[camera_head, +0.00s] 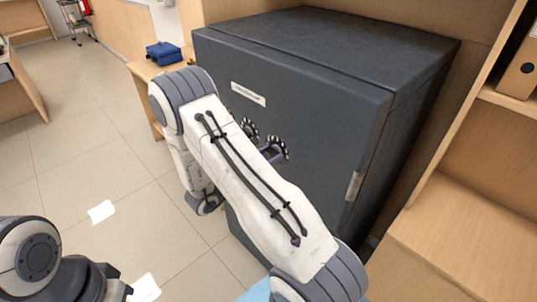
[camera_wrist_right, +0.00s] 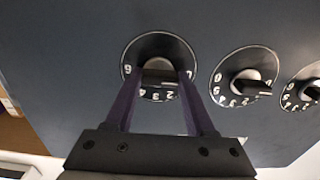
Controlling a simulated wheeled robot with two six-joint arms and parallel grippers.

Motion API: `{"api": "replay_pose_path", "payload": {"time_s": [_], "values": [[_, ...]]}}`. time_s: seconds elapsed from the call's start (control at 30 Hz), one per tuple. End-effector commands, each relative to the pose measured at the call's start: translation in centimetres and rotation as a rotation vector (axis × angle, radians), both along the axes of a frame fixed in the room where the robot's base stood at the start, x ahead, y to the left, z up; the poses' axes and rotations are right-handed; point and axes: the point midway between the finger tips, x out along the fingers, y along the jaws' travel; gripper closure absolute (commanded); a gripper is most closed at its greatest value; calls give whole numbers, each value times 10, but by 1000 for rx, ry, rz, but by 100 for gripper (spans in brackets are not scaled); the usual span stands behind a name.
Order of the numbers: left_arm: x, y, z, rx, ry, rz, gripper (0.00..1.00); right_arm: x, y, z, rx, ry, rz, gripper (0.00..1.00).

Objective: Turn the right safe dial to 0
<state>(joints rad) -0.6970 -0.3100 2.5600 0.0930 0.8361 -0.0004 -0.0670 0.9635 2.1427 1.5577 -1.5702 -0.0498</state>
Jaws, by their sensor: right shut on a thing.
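The dark grey safe (camera_head: 315,100) stands in front of me, its door carrying a row of round dials. In the right wrist view my right gripper (camera_wrist_right: 160,78) is shut on the knob of the right dial (camera_wrist_right: 140,46), which lies leftmost in that view. The fingers cover parts of its number ring, so I cannot tell its setting. The middle dial (camera_wrist_right: 244,76) and the left dial (camera_wrist_right: 303,88) show beside it, untouched. My left gripper's fingers are not seen.
A wooden shelf unit (camera_head: 470,225) with a binder (camera_head: 523,68) stands close to the safe's right side. A blue case (camera_head: 163,53) sits on a wooden table behind on the left. The tiled floor (camera_head: 75,165) at left is mostly clear. A door handle (camera_head: 354,185) sticks out.

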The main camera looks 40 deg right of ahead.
Motion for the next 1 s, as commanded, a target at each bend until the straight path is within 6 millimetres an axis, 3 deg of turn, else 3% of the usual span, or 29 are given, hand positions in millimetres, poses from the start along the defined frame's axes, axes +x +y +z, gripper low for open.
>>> {"api": "replay_pose_path", "payload": {"time_s": [0.23, 0.27, 0.33, 0.73, 1.0], "values": [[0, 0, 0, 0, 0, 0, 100, 0, 1, 0, 0, 3, 2, 100], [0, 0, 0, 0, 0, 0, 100, 0, 1, 0, 0, 3, 2, 41], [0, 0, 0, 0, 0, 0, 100, 0, 1, 0, 0, 2, 2, 15], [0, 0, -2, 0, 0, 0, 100, 0, 6, -1, 0, 1, 3, 15], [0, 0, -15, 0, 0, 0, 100, -3, 54, -2, 0, 0, 8, 15]]}}
